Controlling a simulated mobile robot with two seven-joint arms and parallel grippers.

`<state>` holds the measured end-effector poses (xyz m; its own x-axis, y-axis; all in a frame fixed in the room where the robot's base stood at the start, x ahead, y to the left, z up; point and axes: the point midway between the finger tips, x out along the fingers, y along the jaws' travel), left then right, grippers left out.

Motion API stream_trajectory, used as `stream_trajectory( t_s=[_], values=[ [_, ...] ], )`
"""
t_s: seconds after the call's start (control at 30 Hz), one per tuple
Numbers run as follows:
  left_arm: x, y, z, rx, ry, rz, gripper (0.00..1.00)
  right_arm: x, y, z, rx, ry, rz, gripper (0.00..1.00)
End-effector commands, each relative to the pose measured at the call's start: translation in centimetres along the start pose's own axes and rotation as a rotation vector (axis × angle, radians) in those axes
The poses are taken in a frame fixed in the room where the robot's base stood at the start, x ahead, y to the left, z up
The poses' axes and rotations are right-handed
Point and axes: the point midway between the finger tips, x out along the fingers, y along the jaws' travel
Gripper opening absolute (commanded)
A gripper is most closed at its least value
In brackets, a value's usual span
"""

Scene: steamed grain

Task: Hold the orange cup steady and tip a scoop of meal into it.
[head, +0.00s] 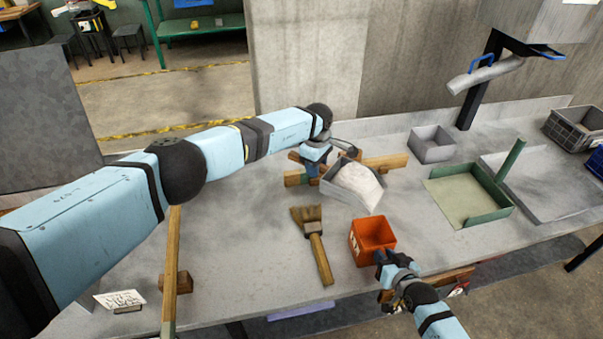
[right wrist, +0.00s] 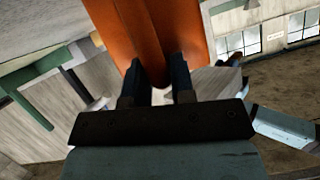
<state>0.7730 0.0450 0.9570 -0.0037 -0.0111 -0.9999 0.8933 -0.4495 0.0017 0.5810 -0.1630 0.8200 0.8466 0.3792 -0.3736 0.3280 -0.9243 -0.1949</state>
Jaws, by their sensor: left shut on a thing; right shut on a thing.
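The orange cup (head: 360,250) is an open square box near the table's front edge, right of the middle in the head view. My right gripper (head: 383,262) is shut on its near side; the cup also fills the top of the right wrist view (right wrist: 152,30) between the fingers. The cup looks upright, and its inside looks empty. A grey metal scoop (head: 338,198) heaped with pale meal (head: 358,182) is behind and left of the cup, apart from it. My left gripper (head: 322,168) is shut on the scoop at its back; the fingers are partly hidden.
Wooden bars (head: 385,161) lie behind the scoop. A wooden-handled brush (head: 319,255) lies left of the cup. To the right are a small grey bin (head: 432,150), a green-walled tray (head: 465,200) and a dark crate (head: 575,128). The table's left-middle part is mostly clear.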

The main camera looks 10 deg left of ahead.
Motion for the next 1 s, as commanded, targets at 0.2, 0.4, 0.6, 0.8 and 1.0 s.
stream_trajectory(
  t_s=[0.2,0.4,0.6,0.8,1.0],
  values=[
    [-0.3,0.8,0.2,-0.044,0.007,0.006,0.0,0.0,0.2,0.4,0.001,-0.008,0.002,0.0],
    [-1.0,0.7,0.4,-0.037,0.047,0.047,0.0,-0.1,0.2,0.4,0.001,-0.009,0.002,0.0],
    [-2.5,0.4,1.1,-0.019,0.132,0.14,0.0,-0.1,0.1,0.5,0.001,-0.009,0.002,0.0],
    [-4.6,-0.1,2.0,0.004,0.263,0.277,0.0,-0.1,0.1,0.5,0.002,-0.009,0.002,0.0],
    [-6.7,-0.6,3.7,0.056,0.389,0.411,0.0,-0.1,0.1,0.5,0.002,-0.01,0.002,0.0]
  ],
)
